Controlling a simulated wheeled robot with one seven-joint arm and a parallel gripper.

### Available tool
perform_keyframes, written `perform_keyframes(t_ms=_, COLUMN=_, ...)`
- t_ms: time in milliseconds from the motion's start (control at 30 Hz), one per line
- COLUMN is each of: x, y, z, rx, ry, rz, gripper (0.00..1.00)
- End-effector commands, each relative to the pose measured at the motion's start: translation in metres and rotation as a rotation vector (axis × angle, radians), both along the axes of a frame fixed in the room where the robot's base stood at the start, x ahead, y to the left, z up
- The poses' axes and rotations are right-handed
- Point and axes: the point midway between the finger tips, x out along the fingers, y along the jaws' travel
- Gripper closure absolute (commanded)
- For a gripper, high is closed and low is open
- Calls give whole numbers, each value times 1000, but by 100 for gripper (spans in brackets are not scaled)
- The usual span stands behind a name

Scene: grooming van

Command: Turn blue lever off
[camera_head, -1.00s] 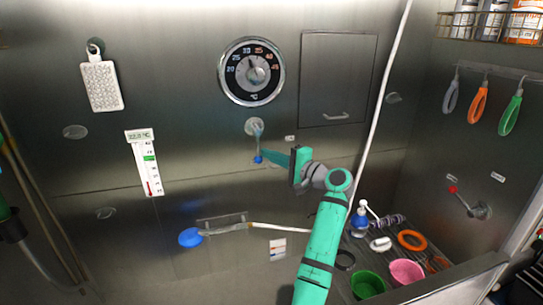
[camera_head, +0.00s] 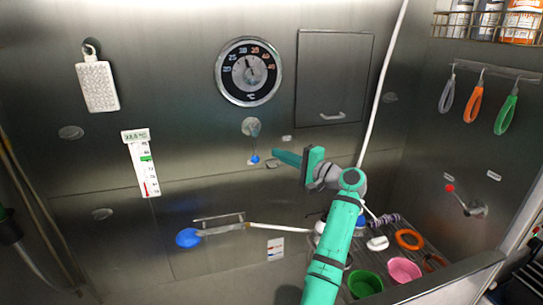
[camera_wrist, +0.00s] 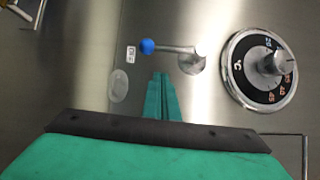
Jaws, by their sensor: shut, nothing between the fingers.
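The blue lever (camera_head: 254,145) is on the steel back wall, below the round dial. It has a metal hub and an arm hanging straight down to a blue ball tip. In the wrist view the lever (camera_wrist: 172,48) lies across the picture, its blue ball to the left of the hub. My gripper (camera_head: 275,153) is shut and empty, with its green fingers just right of the blue ball in the head view. In the wrist view my gripper (camera_wrist: 161,78) points toward the lever arm. A small gap seems to lie between the fingertips and the lever; contact is unclear.
The round dial (camera_head: 248,72) is above the lever, and a closed wall panel (camera_head: 334,78) is to the right. A thermometer (camera_head: 142,163) hangs at left. A red-tipped lever (camera_head: 466,200) is on the right wall. Bowls and loops lie in the tub at lower right.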

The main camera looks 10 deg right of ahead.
Motion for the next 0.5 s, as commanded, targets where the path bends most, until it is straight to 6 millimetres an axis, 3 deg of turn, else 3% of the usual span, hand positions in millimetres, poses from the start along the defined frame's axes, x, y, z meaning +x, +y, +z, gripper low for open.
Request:
perform_keyframes(t_ms=300, x=-47, y=-33, z=-1, rx=-1, ry=-1, rz=-1, gripper=100)
perform_keyframes(t_ms=500, x=-68, y=-48, z=-1, rx=0, ry=0, rz=-1, gripper=100)
